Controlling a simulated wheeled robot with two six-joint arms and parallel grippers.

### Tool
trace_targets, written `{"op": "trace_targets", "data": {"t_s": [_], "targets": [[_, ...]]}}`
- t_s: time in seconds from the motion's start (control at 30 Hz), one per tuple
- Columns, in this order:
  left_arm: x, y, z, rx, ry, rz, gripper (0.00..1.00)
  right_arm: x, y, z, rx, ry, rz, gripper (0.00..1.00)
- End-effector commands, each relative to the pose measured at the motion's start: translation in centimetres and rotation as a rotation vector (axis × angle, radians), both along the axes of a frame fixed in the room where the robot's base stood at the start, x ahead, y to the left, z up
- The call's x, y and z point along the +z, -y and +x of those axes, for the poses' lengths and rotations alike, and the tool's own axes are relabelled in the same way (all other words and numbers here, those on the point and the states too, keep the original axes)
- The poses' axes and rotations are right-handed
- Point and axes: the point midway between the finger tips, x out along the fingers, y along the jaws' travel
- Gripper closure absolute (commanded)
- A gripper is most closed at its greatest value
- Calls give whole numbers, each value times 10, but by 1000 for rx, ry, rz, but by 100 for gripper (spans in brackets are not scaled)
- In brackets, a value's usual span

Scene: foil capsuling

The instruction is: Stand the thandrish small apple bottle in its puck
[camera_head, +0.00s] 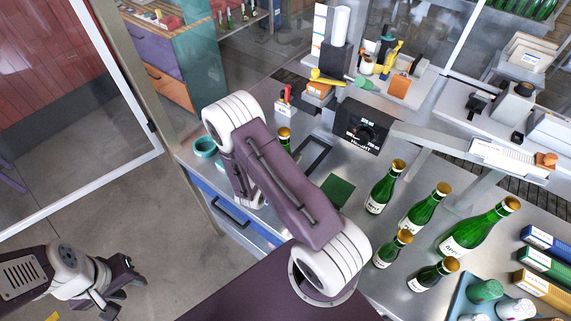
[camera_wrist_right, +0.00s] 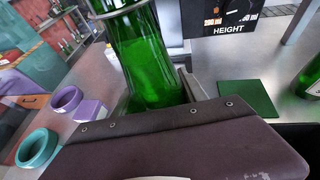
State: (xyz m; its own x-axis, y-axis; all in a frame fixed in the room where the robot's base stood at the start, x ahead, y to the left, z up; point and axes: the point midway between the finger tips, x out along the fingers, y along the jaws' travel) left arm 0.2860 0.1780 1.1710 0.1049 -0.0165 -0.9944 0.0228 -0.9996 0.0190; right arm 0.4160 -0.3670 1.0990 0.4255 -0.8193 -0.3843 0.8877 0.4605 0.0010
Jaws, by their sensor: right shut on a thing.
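A green bottle with a gold top (camera_head: 284,133) shows just past my right arm in the head view, mostly hidden by the arm. In the right wrist view the green glass bottle (camera_wrist_right: 150,65) stands nearly upright in my right gripper, which is shut on it. Its label and foot are hidden. A teal ring-shaped puck (camera_head: 204,146) lies at the table's left edge; in the wrist view it (camera_wrist_right: 38,148) is apart from the bottle, at lower left. A purple ring (camera_wrist_right: 67,98) is beside it. My left gripper (camera_head: 122,285) looks open and empty, over the floor.
Several green bottles (camera_head: 385,187) stand on the right of the table. A green square pad (camera_head: 338,190) lies between them and my right arm. A black HEIGHT device (camera_head: 362,127) stands behind. A purple block (camera_wrist_right: 88,110) is near the rings.

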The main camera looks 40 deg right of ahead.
Motion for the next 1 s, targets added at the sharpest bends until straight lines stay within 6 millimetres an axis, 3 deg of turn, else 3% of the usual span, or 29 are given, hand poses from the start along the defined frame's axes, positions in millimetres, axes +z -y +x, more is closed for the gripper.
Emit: {"op": "trace_targets", "data": {"t_s": [0.27, 0.5, 0.9, 0.93, 1.0], "targets": [[7, 0, 0, 0, -1, 0, 64, -11, -4, 9, 0, -2, -1, 100], [17, 0, 0, 0, -1, 0, 64, -43, -4, 9, -1, -1, -2, 100], [11, 0, 0, 0, -1, 0, 64, -51, -4, 10, 0, 2, -1, 100], [13, 0, 0, 0, -1, 0, 64, -50, -4, 9, -1, 0, 0, 42], [13, 0, 0, 0, -1, 0, 64, -50, -4, 9, -1, 0, 0, 28]]}}
